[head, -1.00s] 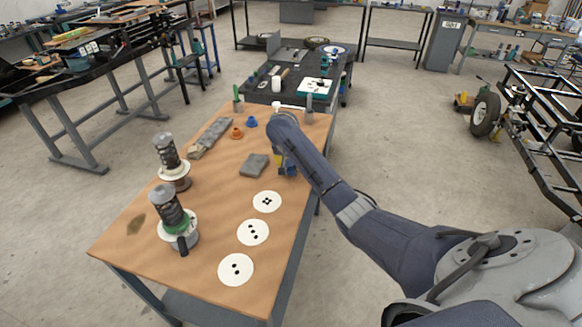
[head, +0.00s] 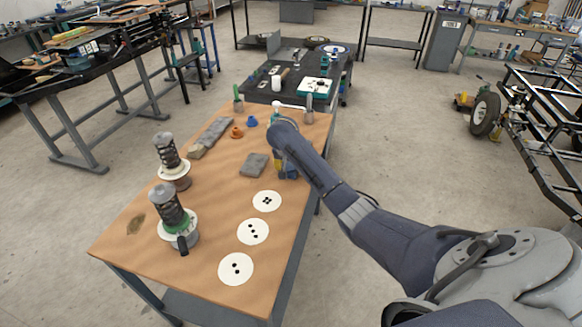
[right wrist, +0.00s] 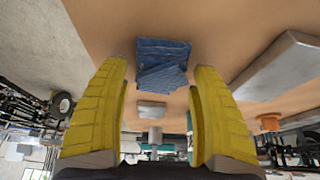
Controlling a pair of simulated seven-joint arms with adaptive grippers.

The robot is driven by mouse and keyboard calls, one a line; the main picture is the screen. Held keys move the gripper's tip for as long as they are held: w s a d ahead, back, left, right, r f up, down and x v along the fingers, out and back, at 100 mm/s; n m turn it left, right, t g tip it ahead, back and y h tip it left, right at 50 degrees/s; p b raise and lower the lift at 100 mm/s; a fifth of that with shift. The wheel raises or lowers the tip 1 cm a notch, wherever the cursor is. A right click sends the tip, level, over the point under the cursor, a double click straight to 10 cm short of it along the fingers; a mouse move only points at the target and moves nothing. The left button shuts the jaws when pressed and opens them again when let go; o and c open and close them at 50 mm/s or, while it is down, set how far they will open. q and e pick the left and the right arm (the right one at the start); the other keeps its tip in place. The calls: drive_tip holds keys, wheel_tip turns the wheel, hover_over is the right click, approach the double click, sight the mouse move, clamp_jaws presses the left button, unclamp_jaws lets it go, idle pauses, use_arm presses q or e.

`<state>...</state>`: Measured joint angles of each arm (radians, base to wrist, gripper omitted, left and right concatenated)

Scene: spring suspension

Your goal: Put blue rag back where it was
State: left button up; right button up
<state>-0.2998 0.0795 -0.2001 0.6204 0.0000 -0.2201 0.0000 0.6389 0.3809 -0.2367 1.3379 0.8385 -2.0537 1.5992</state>
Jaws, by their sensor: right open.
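The blue rag (right wrist: 162,65) lies folded on the brown tabletop in the right wrist view, between and just beyond the yellow fingertips. My right gripper (right wrist: 161,72) is open, with a finger on either side of the rag's outline and nothing clearly gripped. In the head view my right gripper (head: 287,173) is low over the table's right edge, beside a grey block, and is partly hidden by my arm. The rag cannot be made out clearly there. My left gripper is not in view.
The grey block (head: 254,164) lies left of the gripper. Two spring assemblies (head: 168,160) (head: 175,217) stand at the table's left. White discs (head: 253,231) lie along the right side. An orange ring (head: 237,132) and a blue ring (head: 251,121) sit farther back.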

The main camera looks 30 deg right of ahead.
drive_tip(key=shift+r, duration=0.1)
drive_tip(key=v, duration=1.2)
